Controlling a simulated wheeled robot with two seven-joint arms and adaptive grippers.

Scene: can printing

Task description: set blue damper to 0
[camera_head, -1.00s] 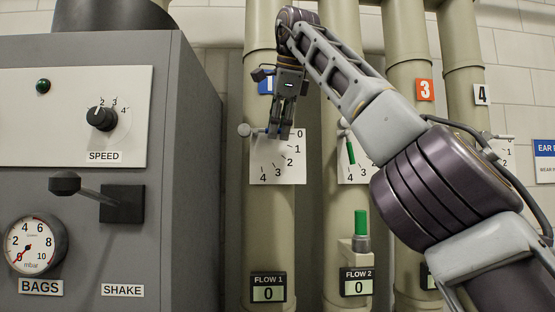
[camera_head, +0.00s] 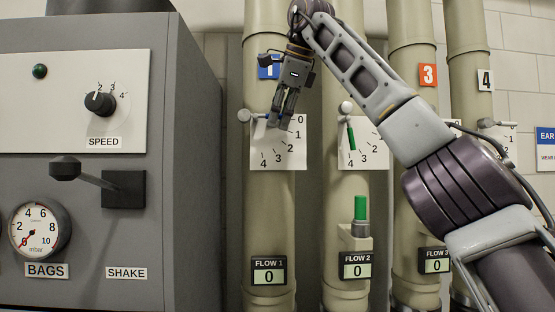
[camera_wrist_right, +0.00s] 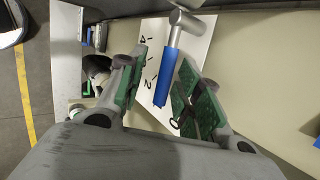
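The blue damper handle (camera_wrist_right: 167,77) hangs from a grey pivot (camera_wrist_right: 190,22) in front of a white dial plate in the right wrist view. In the head view its pivot (camera_head: 244,115) is at the left edge of the dial plate (camera_head: 268,148), numbered 0 to 4, with 0 at the upper right. The handle runs rightward behind my fingers, so its exact reading is hidden. My right gripper (camera_head: 279,121) is at the upper part of the dial. In the wrist view the gripper (camera_wrist_right: 164,60) is open, its fingers on either side of the blue handle with gaps visible. My left gripper is out of view.
A green damper handle (camera_head: 351,138) is on the second pipe, near my right arm. A green-topped fitting (camera_head: 361,210) sticks out below it. FLOW 1 (camera_head: 268,270) and FLOW 2 (camera_head: 355,265) read 0. A grey machine cabinet (camera_head: 190,200) stands at left.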

